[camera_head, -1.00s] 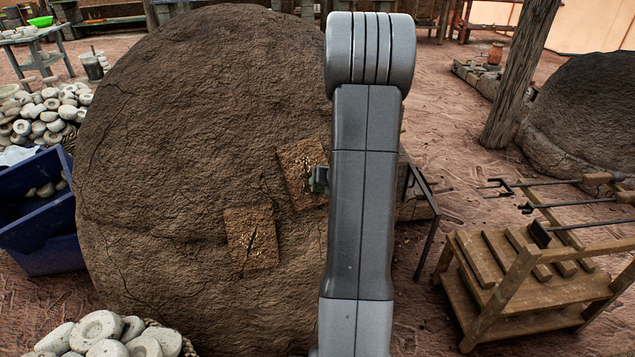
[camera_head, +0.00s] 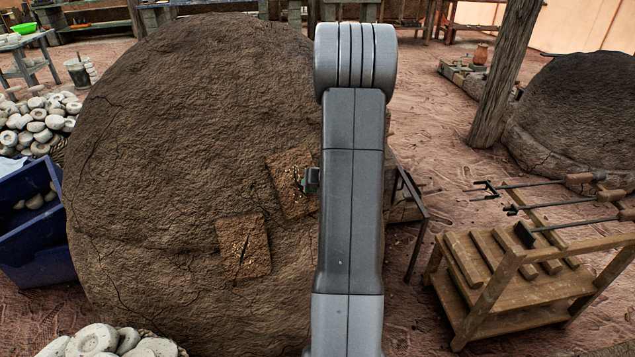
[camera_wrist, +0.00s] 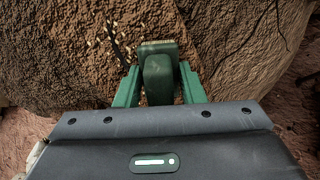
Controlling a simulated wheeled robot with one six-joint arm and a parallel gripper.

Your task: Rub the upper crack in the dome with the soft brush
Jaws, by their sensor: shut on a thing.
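The big brown mud dome (camera_head: 150,150) carries two lighter, speckled square patches. The upper patch (camera_head: 281,190) has the upper crack, partly hidden by my gripper and arm. The lower patch (camera_head: 262,256) has a dark slanting crack. In the wrist view the crack (camera_wrist: 116,42) lies among pale specks, left of my gripper's fingertips. My gripper (camera_wrist: 158,72) is shut on a green block with a tan edge, apparently the soft brush (camera_wrist: 157,50). In the head view my gripper (camera_head: 312,181) is at the upper patch's right side.
A wooden rack (camera_head: 500,290) with long-handled tools stands at the right. A dark metal stand (camera_head: 414,222) is just right of my arm. A blue bin (camera_head: 35,240) and pale stone-like rings (camera_head: 40,122) lie left. A second dome (camera_head: 580,125) is at the far right.

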